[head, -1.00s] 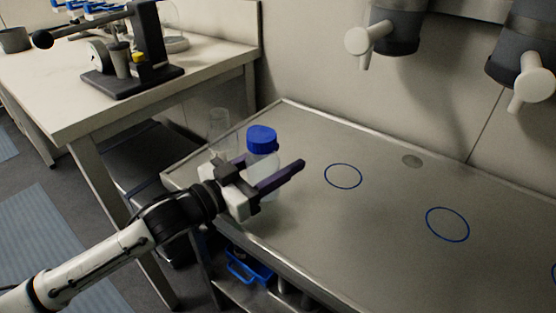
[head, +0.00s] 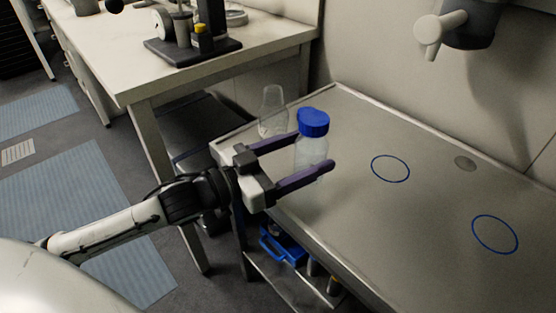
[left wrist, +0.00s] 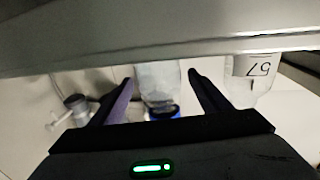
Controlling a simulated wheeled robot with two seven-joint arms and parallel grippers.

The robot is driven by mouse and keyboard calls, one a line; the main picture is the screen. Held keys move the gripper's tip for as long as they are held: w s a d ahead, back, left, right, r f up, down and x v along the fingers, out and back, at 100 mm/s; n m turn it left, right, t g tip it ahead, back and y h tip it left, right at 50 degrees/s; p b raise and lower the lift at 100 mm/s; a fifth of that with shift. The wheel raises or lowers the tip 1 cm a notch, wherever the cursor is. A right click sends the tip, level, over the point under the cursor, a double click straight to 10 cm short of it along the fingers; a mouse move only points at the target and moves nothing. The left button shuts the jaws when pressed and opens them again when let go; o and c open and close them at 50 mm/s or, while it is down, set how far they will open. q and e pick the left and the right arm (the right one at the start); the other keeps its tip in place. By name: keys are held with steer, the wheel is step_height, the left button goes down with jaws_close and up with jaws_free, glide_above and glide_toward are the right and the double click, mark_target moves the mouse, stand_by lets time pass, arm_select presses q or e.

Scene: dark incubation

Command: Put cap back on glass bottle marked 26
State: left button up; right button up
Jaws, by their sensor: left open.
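A clear bottle (head: 311,156) with a blue cap (head: 313,124) stands upright near the left end of the metal worktop. The cap's top outline looks uneven; I cannot tell how it sits. My left gripper (head: 316,150) is open, its purple fingers on either side of this bottle. In the left wrist view the bottle (left wrist: 158,82) appears upside down between the fingers, with a gap each side. A second clear glass bottle (head: 272,112), with no blue cap visible, stands behind to the left. Its label (left wrist: 258,67) appears upside down and seems to read 57. No 26 is legible.
The metal worktop (head: 400,240) has blue circles drawn on it and a raised rim. A white table (head: 150,75) with a dark instrument stands at the back left. A blue item (head: 284,246) sits on a shelf below. Grey fixtures (head: 470,22) hang on the wall.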

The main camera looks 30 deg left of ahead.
mark_target(297, 156)
arm_select(q)
steer(key=v, duration=0.6)
steer(key=shift+s+a+p, duration=0.1)
steer(key=shift+s+p, duration=0.05)
steer(key=shift+p, duration=0.15)
arm_select(e)
steer(key=shift+s+d, duration=0.1)
